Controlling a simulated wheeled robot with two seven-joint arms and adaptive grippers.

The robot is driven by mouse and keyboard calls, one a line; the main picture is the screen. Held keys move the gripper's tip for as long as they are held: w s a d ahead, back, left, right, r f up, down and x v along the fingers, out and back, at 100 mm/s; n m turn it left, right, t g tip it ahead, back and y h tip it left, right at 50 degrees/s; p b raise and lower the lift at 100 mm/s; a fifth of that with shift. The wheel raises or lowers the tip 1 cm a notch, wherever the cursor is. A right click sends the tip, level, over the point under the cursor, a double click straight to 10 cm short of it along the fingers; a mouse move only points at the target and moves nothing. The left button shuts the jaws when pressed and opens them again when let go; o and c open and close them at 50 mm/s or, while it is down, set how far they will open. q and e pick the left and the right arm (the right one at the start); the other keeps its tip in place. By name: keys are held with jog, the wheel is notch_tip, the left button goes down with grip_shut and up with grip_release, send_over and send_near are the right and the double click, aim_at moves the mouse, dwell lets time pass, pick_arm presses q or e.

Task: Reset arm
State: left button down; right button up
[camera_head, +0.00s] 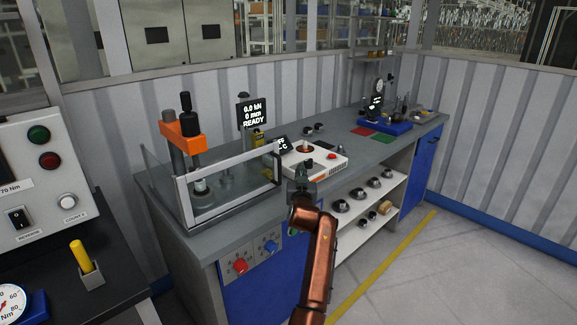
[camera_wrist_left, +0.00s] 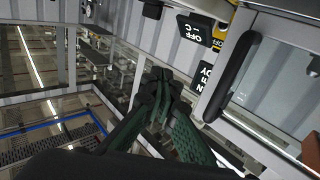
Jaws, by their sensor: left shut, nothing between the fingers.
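My left arm, copper-coloured, rises from the bottom of the head view. My left gripper (camera_head: 301,170) is at the front edge of the workbench (camera_head: 222,237), in front of the white heater box (camera_head: 325,163) and by the right end of the press guard (camera_head: 228,180). In the left wrist view its dark green fingers (camera_wrist_left: 162,80) are together and empty. The guard's black handle (camera_wrist_left: 232,76) shows close to their right in that view. My right gripper is not in view.
The press (camera_head: 184,135), with an orange head, stands behind the guard. A display (camera_head: 251,112) reads READY. A shelf under the bench holds several dark parts (camera_head: 357,194). A console (camera_head: 40,165) stands at the left. The floor at the right is clear.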

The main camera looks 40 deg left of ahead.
pick_arm(q)
jog(key=d, duration=0.6)
jog(key=shift+s, duration=0.3)
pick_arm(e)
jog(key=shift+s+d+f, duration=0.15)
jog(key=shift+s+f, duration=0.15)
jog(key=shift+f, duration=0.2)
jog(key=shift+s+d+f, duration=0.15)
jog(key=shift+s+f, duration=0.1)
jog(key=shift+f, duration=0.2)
